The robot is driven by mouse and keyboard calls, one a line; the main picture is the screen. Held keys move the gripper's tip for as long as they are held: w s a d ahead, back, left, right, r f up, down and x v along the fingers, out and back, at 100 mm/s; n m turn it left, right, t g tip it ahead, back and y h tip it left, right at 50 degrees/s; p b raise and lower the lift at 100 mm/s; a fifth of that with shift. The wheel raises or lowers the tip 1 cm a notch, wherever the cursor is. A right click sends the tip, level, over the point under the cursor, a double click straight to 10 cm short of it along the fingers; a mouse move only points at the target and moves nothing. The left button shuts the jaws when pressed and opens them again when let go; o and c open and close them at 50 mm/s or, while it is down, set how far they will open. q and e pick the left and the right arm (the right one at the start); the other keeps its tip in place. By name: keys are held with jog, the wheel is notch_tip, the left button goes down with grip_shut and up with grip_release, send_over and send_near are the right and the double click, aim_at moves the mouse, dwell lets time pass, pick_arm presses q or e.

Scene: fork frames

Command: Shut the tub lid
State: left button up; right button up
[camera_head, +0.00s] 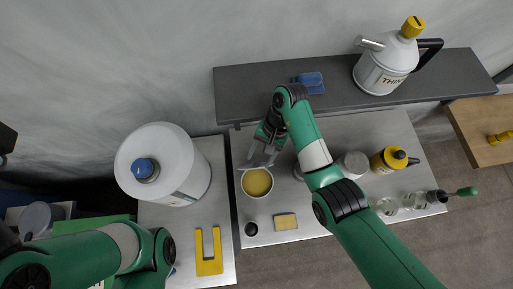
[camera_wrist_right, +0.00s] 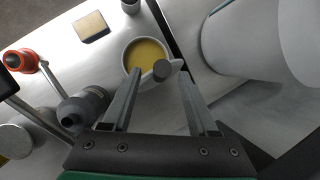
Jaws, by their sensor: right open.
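The tub (camera_head: 246,190) is a round pale container with yellow contents, standing on the metal worktop right of the gap; its top is open. It also shows in the right wrist view (camera_wrist_right: 128,62). A small grey round piece (camera_wrist_right: 162,70) with a pale edge beside it shows at the tub's near rim; it may be part of the lid, but I cannot tell. My right gripper (camera_head: 262,157) is open just behind the tub; in the wrist view its fingers (camera_wrist_right: 160,88) lie apart on either side of that grey piece. My left gripper is out of view.
A large white canister (camera_head: 185,170) with a blue cap stands left of the tub. A yellow sponge (camera_head: 286,222) and a small black knob (camera_head: 251,229) lie in front. Bottles and jars (camera_head: 388,160) stand to the right. A dark shelf (camera_head: 330,97) with a white can (camera_head: 378,75) runs behind.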

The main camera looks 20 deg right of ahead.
jog(key=shift+x, duration=1.85)
jog(key=shift+w, duration=0.1)
grip_shut()
